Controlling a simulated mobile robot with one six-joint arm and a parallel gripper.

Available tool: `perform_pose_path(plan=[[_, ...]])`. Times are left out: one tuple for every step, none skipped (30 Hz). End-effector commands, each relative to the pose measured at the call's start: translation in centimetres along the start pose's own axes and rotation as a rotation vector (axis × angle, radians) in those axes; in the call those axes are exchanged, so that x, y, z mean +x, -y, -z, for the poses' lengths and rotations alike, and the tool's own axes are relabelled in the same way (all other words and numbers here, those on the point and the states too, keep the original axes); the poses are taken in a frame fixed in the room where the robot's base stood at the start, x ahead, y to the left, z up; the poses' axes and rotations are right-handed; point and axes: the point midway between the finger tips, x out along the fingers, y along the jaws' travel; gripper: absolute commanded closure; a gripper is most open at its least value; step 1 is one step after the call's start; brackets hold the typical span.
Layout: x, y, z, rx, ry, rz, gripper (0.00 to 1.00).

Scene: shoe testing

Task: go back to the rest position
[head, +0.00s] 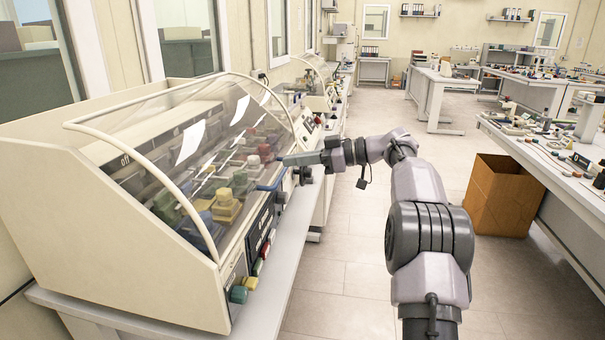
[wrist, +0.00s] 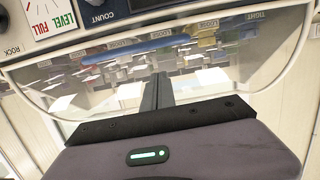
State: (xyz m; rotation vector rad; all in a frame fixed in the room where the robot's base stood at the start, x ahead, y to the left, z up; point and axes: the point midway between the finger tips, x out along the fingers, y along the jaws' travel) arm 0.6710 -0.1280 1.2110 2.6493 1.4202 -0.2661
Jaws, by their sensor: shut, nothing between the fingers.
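My arm reaches from the lower right toward the shoe testing machine (head: 150,270) on the left. My gripper (head: 283,160) is shut and empty, in front of the machine's clear curved cover (head: 160,150). In the wrist view the closed fingers (wrist: 162,80) point toward the cover and its blue handle (wrist: 150,48). The handle also shows in the head view (head: 272,181), just below the fingers. I cannot tell whether the fingers touch the cover. The cover looks down over several coloured blocks inside.
Green and yellow knobs (head: 243,288) sit on the machine's front. A second covered machine (head: 318,80) stands farther back along the same bench. A brown open box (head: 500,195) is on the floor at the right, beside a cluttered table (head: 560,160). The floor aisle (head: 345,230) is clear.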

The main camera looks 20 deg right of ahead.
Motion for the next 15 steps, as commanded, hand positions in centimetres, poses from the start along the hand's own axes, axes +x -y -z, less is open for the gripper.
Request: perform_pose_path(plan=[[-1.7,-0.2,-1.6,0.017,0.003,-0.007,1.0],[-2.5,-0.2,-2.2,0.017,0.003,-0.007,1.0],[-3.3,-0.2,-2.9,0.015,0.001,-0.005,1.0],[-4.0,-0.1,-3.4,0.015,0.001,-0.006,1.0],[-4.5,-0.1,-3.9,0.013,0.001,-0.005,1.0],[-5.1,-0.1,-4.5,0.012,0.0,-0.004,1.0],[-5.6,-0.1,-4.9,0.011,0.0,-0.005,1.0],[-5.9,-0.1,-5.2,0.01,-0.001,-0.004,1.0],[-6.3,0.0,-5.5,0.009,-0.001,-0.003,1.0],[-6.6,0.0,-5.8,0.008,0.0,-0.003,1.0],[-6.8,0.0,-6.0,0.007,0.0,-0.003,1.0],[-6.9,0.0,-6.2,0.007,-0.001,-0.003,1.0],[-7.0,0.0,-6.2,0.007,-0.001,-0.003,1.0],[-7.0,0.0,-6.3,0.006,-0.001,-0.002,1.0],[-7.0,0.0,-6.3,0.006,-0.001,-0.002,1.0]])
